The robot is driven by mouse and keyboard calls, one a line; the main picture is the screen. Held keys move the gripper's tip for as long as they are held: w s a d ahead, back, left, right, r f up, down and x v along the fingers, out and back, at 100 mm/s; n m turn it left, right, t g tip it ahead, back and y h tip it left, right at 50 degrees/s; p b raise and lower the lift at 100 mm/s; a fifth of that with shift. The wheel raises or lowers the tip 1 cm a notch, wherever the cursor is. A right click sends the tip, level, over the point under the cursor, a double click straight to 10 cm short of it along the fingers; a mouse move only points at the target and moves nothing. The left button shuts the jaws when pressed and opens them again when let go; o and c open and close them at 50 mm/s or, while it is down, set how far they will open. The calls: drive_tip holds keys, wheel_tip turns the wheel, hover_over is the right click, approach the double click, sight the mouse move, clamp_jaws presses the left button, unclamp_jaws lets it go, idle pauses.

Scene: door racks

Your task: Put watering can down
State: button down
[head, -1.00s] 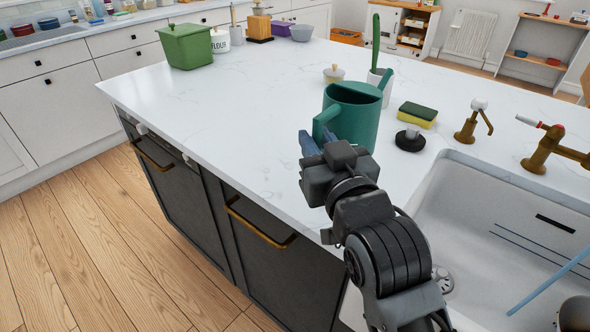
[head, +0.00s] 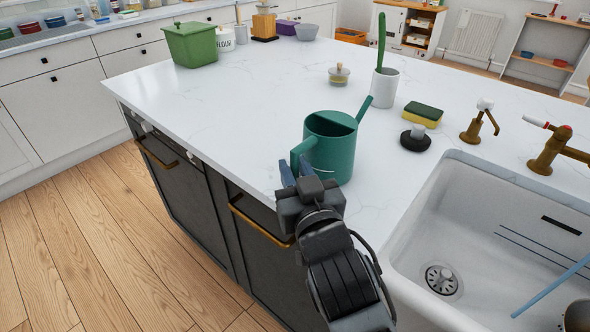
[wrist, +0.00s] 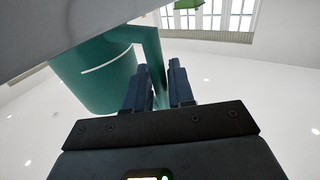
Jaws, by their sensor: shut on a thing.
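The teal watering can (head: 332,148) is upright at the near side of the white island countertop (head: 235,110). Its spout points to the back right, and its handle is on the left, toward me. My gripper (head: 290,173) is shut on the handle. In the wrist view, the fingers (wrist: 158,88) stand on either side of the handle, and the can body (wrist: 97,80) is to the left. The can's base is very close to the countertop; I cannot tell whether it touches.
A small lidded jar (head: 339,75) is behind. The white sink (head: 480,235) lies to the right. The counter to the left is clear.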

drive_tip(key=c, duration=1.4)
unclamp_jaws()
drive_tip(key=shift+f, duration=0.1)
drive_tip(key=o, duration=0.4)
drive_tip(key=shift+o, duration=0.2)
drive_tip(key=shift+s, duration=0.1)
drive_tip(key=b+v, duration=0.2)
drive_tip(key=v, duration=0.9)
drive_tip(key=shift+s+d, duration=0.2)
drive_tip(key=shift+s, duration=0.15)
drive_tip(key=shift+s, duration=0.1)
